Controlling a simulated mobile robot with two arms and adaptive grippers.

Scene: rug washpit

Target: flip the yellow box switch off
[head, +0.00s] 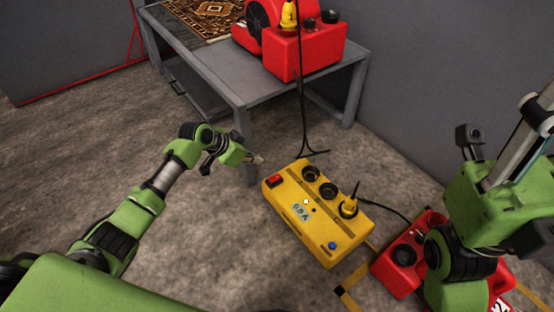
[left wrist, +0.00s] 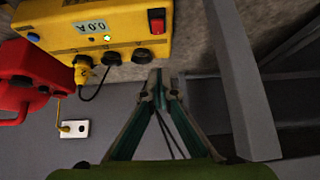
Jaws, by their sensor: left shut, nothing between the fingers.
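The yellow box (head: 290,212) stands on the floor in the middle of the head view. Its red rocker switch (head: 274,181) is at its far left corner; dark round sockets, a yellow plug, a small display and a blue button are also on top. My left gripper (head: 258,159) is shut and empty, just beyond the switch corner and apart from it. In the left wrist view the yellow box (left wrist: 60,38) is at the top, its red switch (left wrist: 157,20) above the shut fingertips (left wrist: 160,78). I cannot tell the switch's position. My right arm shows; its gripper does not.
A grey metal table (head: 215,73) at the back bears a patterned rug (head: 205,14) and a red machine (head: 300,52). A black cable (head: 301,100) hangs to the floor behind the yellow box. A red unit (head: 400,257) stands right of it. Floor at left is clear.

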